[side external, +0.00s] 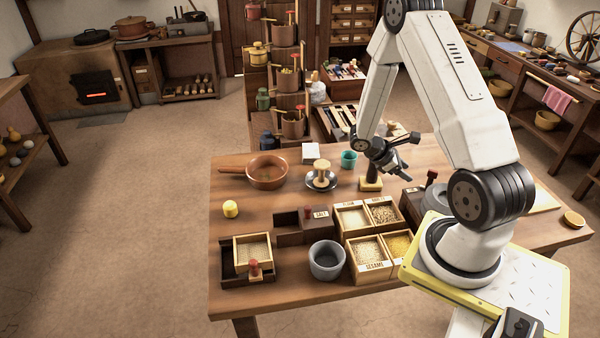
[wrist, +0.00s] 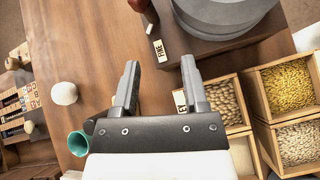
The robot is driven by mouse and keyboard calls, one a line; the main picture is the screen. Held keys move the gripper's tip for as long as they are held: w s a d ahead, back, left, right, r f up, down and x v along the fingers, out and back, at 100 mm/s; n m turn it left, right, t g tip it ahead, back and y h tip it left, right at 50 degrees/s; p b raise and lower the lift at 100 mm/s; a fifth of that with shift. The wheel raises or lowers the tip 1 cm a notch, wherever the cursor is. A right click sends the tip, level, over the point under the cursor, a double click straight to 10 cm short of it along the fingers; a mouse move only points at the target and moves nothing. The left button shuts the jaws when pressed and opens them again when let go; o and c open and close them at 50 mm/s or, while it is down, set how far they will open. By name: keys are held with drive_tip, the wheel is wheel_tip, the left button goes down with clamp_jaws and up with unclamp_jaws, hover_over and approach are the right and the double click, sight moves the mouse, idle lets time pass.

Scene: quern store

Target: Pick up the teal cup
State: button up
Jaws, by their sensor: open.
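The teal cup (side external: 348,159) stands near the far edge of the table, to the left of my gripper (side external: 405,172) in the side view. In the wrist view the cup (wrist: 77,144) shows at the lower left, its round mouth visible and its side partly hidden by a dark part beside my gripper's body. My gripper (wrist: 160,70) is open, with nothing between its two fingers. It hangs above the table, apart from the cup.
Grain boxes (side external: 370,250) and a grey round stone (wrist: 215,15) stand on the table (side external: 240,205). A pale round object (wrist: 64,93) is near the cup.

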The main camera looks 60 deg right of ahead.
drive_tip(key=w+r+n+t+h, duration=0.2)
drive_tip(key=w+n+t+h, duration=0.1)
drive_tip(key=w+n+t, duration=0.5)
drive_tip(key=w+r+n+t+h, duration=0.3)
drive_tip(key=w+n+t, duration=0.2)
drive_tip(key=w+n, duration=0.5)
wheel_tip(320, 180, down, 12)
drive_tip(key=shift+w+r+n+t, duration=0.2)
drive_tip(key=shift+w+n+t, duration=0.05)
drive_tip(key=shift+n+t, duration=0.15)
drive_tip(key=shift+w+d, duration=0.1)
drive_tip(key=shift+d, duration=0.1)
approach(342, 154)
drive_tip(key=shift+x, duration=1.35)
drive_tip(key=shift+d, duration=0.2)
drive_tip(key=shift+x, duration=2.4)
